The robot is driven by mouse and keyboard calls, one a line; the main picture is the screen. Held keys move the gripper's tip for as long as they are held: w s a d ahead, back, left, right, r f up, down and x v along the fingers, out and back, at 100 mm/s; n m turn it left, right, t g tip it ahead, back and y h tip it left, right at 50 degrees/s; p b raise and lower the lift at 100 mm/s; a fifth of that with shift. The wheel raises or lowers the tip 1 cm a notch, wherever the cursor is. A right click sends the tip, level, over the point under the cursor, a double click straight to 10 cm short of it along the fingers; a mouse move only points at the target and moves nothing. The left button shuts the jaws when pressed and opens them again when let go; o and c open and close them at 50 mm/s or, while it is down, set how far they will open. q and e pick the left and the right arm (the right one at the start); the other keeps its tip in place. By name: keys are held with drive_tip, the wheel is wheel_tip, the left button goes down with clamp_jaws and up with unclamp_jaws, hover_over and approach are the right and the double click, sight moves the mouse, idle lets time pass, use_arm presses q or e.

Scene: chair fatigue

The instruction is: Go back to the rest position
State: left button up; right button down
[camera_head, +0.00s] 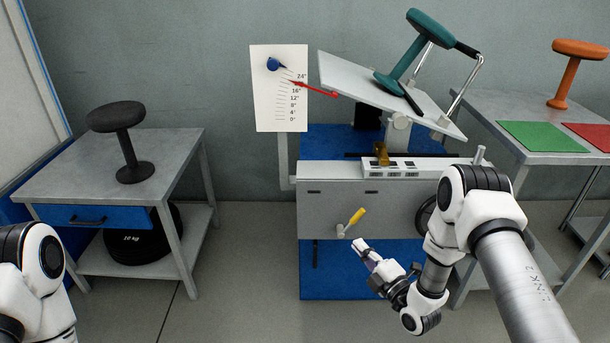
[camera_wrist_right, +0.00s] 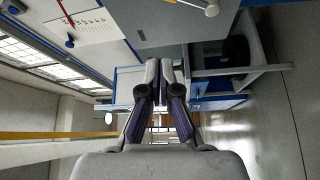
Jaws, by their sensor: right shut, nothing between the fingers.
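My right gripper (camera_head: 364,248) is in front of the grey and blue test machine (camera_head: 330,210), below and right of its yellow-handled crank (camera_head: 350,222), and apart from it. In the right wrist view the fingers (camera_wrist_right: 160,66) are together with nothing between them. My left arm shows only in part at the lower left of the head view; its gripper is out of view. A teal stool (camera_head: 420,50) is on the tilted plate (camera_head: 370,85) of the machine, leaning with the plate. A red pointer (camera_head: 312,88) lies across the angle scale (camera_head: 280,105).
A grey table (camera_head: 175,150) at left carries a black stool (camera_head: 125,140); a black 10 kg weight (camera_head: 140,240) is on its lower shelf. The right table (camera_head: 500,110) has an orange stool (camera_head: 570,75), a green mat (camera_head: 540,136) and a red mat (camera_head: 592,133). Floor between is clear.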

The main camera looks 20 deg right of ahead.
drive_tip(key=s+a+f+m+g+h, duration=0.2)
drive_tip(key=s+a+f+m+g, duration=0.55)
drive_tip(key=s+f, duration=0.6)
drive_tip(key=s+d+f+m+g+h, duration=0.1)
drive_tip(key=s+m+g, duration=0.5)
drive_tip(key=s, duration=0.5)
drive_tip(key=s+d+f+m+g+h, duration=0.1)
drive_tip(key=s+m+g+h, duration=0.1)
drive_tip(key=s+m+g, duration=0.6)
wheel_tip(320, 180, up, 18)
drive_tip(key=s+n+t+p, duration=0.1)
drive_tip(key=s+t+p, duration=0.1)
drive_tip(key=p, duration=1.6)
drive_tip(key=shift+f+n+t, duration=0.2)
drive_tip(key=shift+n+t, duration=0.15)
drive_tip(key=shift+t, duration=0.2)
